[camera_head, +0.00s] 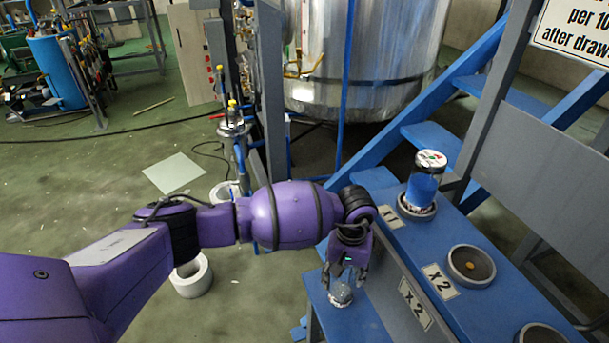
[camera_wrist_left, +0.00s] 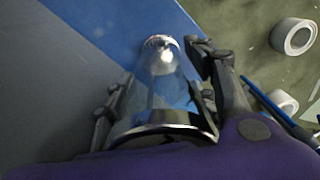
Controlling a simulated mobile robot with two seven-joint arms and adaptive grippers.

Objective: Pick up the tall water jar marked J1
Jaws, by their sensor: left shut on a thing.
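A clear glass jar (camera_head: 341,295) with a shiny end is at the lower blue step, partly hidden by my left gripper (camera_head: 346,270). In the left wrist view the same jar (camera_wrist_left: 165,92) lies between the two fingers of my left gripper (camera_wrist_left: 160,85), which are shut on its sides. Its dark metallic rim is nearest the palm. I cannot read a J1 mark on it. I cannot tell whether its base touches the step. My right gripper is not in view.
A blue-filled jar (camera_head: 423,189) stands in a round holder by the X1 label (camera_head: 391,217) on the upper blue shelf. An empty ring holder (camera_head: 471,266) is by an X2 label. A large metal tank (camera_head: 362,60) and blue stairs (camera_head: 432,140) stand behind.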

